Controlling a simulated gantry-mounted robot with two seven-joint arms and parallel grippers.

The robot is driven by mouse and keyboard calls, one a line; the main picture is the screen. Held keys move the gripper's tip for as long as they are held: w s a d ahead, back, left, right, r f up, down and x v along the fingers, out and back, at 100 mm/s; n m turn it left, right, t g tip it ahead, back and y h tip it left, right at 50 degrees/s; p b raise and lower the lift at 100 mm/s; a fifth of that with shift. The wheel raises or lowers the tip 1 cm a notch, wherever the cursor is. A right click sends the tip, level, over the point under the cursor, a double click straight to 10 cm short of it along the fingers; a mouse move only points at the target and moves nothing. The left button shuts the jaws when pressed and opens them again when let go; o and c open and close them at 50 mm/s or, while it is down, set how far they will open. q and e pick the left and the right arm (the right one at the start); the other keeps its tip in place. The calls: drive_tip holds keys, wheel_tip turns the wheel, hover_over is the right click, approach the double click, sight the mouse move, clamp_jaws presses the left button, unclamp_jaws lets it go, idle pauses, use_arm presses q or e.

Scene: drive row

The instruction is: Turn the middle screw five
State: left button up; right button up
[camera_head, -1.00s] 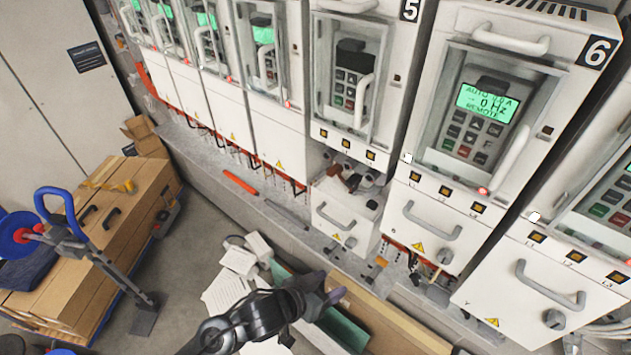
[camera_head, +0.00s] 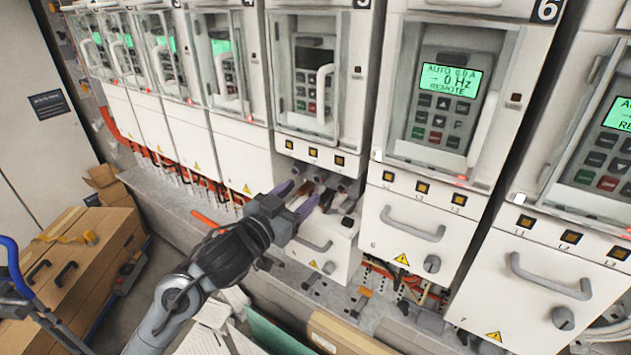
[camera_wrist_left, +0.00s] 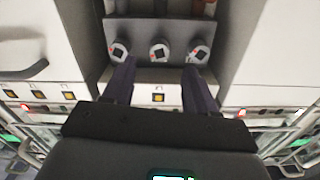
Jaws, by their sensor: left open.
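Drive five (camera_head: 284,110), with a dark display, stands left of drive six. Below its row of small labels is an open terminal bay with dark cylindrical terminals (camera_head: 346,187), partly hidden behind my left gripper. The left wrist view shows three round screw heads in a row on a grey block. The middle screw (camera_wrist_left: 158,50) lies between the lines of my two fingers, with the left screw (camera_wrist_left: 118,52) and right screw (camera_wrist_left: 198,52) near the fingertips. My left gripper (camera_head: 298,196) is open and empty in front of the bay; contact cannot be told. My right gripper is out of view.
Drive six (camera_head: 450,85), with a lit green display, and its closed handled cover (camera_head: 412,225) stand to the right. A handled cover (camera_head: 318,247) is below the bay. Cardboard boxes (camera_head: 70,260) are at the left. Orange cables run under the drives.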

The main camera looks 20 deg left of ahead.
sight(319, 178)
use_arm(q)
drive_tip(key=shift+p+x, duration=0.4)
drive_tip(key=shift+x, duration=3.15)
drive_tip(key=shift+c, duration=0.3)
drive_tip(key=c, duration=0.9)
drive_tip(key=shift+m, duration=0.4)
drive_tip(key=m, duration=0.3)
drive_tip(key=shift+a+m+b, duration=0.1)
drive_tip(key=shift+m+b, duration=0.6)
drive_tip(key=shift+m, duration=1.6)
